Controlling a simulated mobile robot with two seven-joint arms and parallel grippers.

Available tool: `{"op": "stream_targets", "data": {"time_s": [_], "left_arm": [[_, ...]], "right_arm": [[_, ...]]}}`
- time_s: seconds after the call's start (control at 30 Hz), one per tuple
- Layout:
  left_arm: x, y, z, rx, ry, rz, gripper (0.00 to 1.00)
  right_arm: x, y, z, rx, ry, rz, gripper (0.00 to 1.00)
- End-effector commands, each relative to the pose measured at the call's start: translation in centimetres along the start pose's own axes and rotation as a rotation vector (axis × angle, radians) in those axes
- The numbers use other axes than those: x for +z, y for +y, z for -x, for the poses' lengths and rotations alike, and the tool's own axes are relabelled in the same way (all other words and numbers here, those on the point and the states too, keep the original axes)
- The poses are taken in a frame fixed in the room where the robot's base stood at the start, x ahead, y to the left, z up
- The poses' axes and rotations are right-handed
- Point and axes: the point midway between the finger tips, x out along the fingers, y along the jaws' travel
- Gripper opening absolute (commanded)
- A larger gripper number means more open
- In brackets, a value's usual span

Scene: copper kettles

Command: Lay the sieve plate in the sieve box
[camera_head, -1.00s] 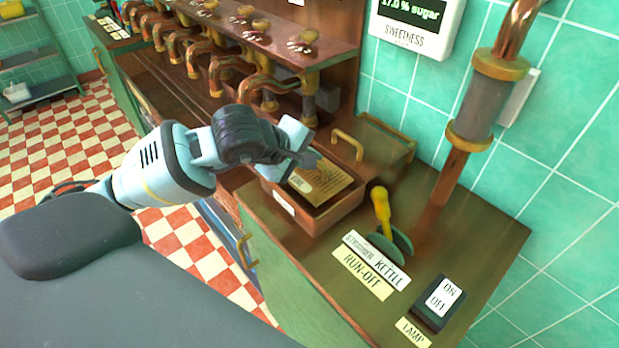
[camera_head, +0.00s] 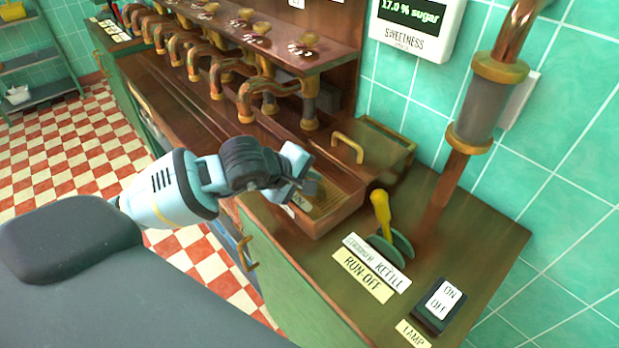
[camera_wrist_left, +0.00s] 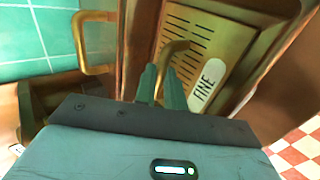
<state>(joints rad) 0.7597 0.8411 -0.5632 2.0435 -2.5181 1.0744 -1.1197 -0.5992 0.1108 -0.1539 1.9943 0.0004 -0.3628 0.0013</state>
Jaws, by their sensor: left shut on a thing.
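The sieve plate (camera_head: 325,196) is a brass slotted plate, partly hidden by my left gripper (camera_head: 307,188) in the head view. In the left wrist view the plate (camera_wrist_left: 188,28) shows its slots, a white FINE label and a curved brass handle. My left gripper (camera_wrist_left: 163,90) is shut on this handle. The sieve box (camera_head: 345,213) is an open copper-brown box on the counter. The plate is within the box's walls; I cannot tell whether it touches the bottom. My right gripper is not in view.
A brass handle (camera_head: 347,147) stands just behind the box. A yellow-handled lever (camera_head: 380,210) with green discs is to its right, and a lamp switch (camera_head: 438,303) at the front. Copper taps (camera_head: 270,95) line the trough at the back left.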

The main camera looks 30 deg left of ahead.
Motion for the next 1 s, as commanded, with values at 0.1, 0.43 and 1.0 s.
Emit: {"op": "stream_targets", "data": {"time_s": [0.1, 0.43, 1.0], "left_arm": [[0.0, 0.0, -0.1, 0.006, 0.000, -0.001, 0.00], [0.0, -0.1, -0.1, 0.000, 0.000, 0.000, 0.33], [-0.1, -0.1, 6.2, -0.001, 0.002, -0.006, 0.33]], "right_arm": [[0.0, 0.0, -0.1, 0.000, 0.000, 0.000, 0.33], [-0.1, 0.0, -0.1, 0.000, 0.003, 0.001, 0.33], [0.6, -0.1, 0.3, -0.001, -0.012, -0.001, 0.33]]}}
